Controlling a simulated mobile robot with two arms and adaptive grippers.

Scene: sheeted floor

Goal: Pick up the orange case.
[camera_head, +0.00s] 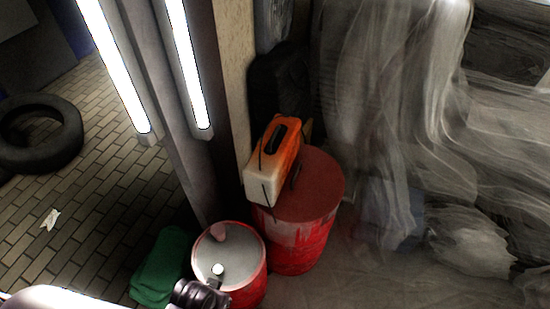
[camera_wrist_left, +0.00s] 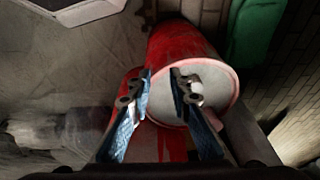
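The orange case (camera_head: 282,147), with a dark handle opening and a pale end, stands on the larger red barrel (camera_head: 318,190) in the head view. I cannot make it out in the left wrist view. My left gripper (camera_wrist_left: 160,82) is open and empty in the left wrist view. Its two fingers with blue inner sides point toward a smaller red barrel with a pale lid (camera_wrist_left: 235,82). In the head view a dark part of my left arm shows at the bottom edge, in front of that smaller barrel (camera_head: 250,270), below the case. My right gripper is in neither view.
A green bundle (camera_head: 160,267) lies left of the smaller barrel. A pillar with lit tubes (camera_head: 187,70) rises left of the case. Translucent sheeting (camera_head: 400,120) hangs on the right. A tyre (camera_head: 40,135) lies at far left. The brick floor between tyre and pillar is mostly clear.

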